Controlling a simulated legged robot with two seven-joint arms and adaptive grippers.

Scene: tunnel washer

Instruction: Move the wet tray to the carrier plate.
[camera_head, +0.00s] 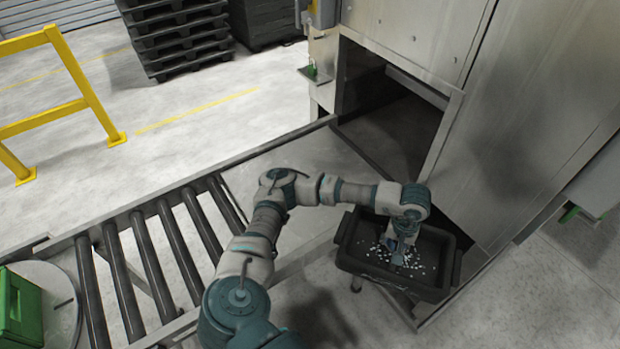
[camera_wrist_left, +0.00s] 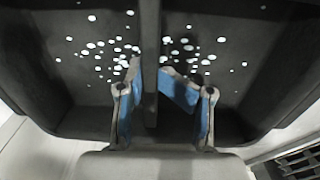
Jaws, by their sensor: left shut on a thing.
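The wet tray (camera_head: 437,284) is a black, open tray with white drops on its floor. In the head view it is at the right, in front of the washer opening, apparently held beside the conveyor's end. My left gripper (camera_head: 402,253) reaches into its middle from above. In the left wrist view the fingers (camera_wrist_left: 164,92) are shut on the tray's upright middle divider (camera_wrist_left: 150,45), with drops on both sides. A pale round plate (camera_head: 62,300) lies at the lower left; I cannot tell if it is the carrier plate. My right gripper is out of view.
The roller conveyor (camera_head: 152,258) runs from the lower left to a flat metal section (camera_head: 300,160) by the washer (camera_head: 545,120). A green box (camera_head: 18,308) is at the left edge. Yellow railing (camera_head: 85,75) and black pallets (camera_head: 178,35) stand behind.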

